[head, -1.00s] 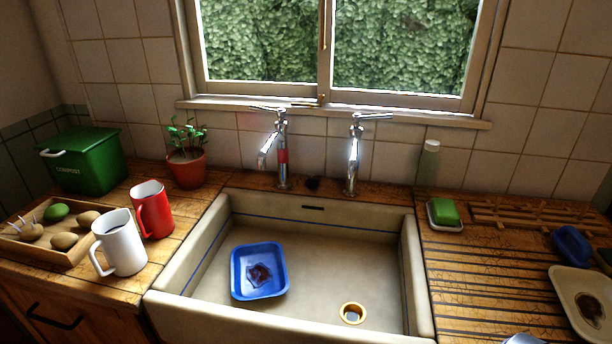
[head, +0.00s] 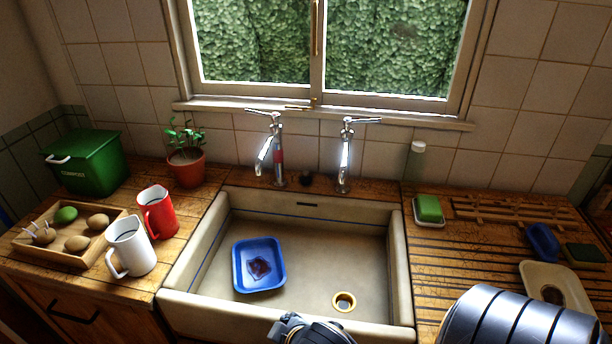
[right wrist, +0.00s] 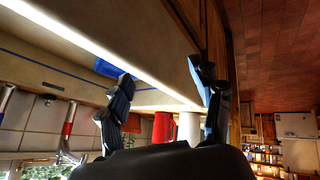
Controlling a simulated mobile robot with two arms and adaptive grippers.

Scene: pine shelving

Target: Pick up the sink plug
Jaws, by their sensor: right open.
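A small dark round object (head: 305,179), which looks like the sink plug, sits on the wooden ledge behind the sink, between the two taps. It is too small to make out in detail. The pale sink (head: 210,240) has a brass-rimmed drain hole (head: 344,302) in its floor. My right gripper comes in at the bottom edge of the head view, over the sink's front rim, well away from the dark object. In the right wrist view my right gripper (right wrist: 153,80) is open, with nothing between its fingers. My left gripper is out of view.
A blue tub (head: 258,265) lies in the sink. Chrome taps (head: 277,150) (head: 344,160) flank the dark object. A red mug (head: 160,215), white mug (head: 132,250) and wooden tray (head: 75,258) stand at left. A green soap (head: 428,207) and a cream dish (head: 535,272) are at right.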

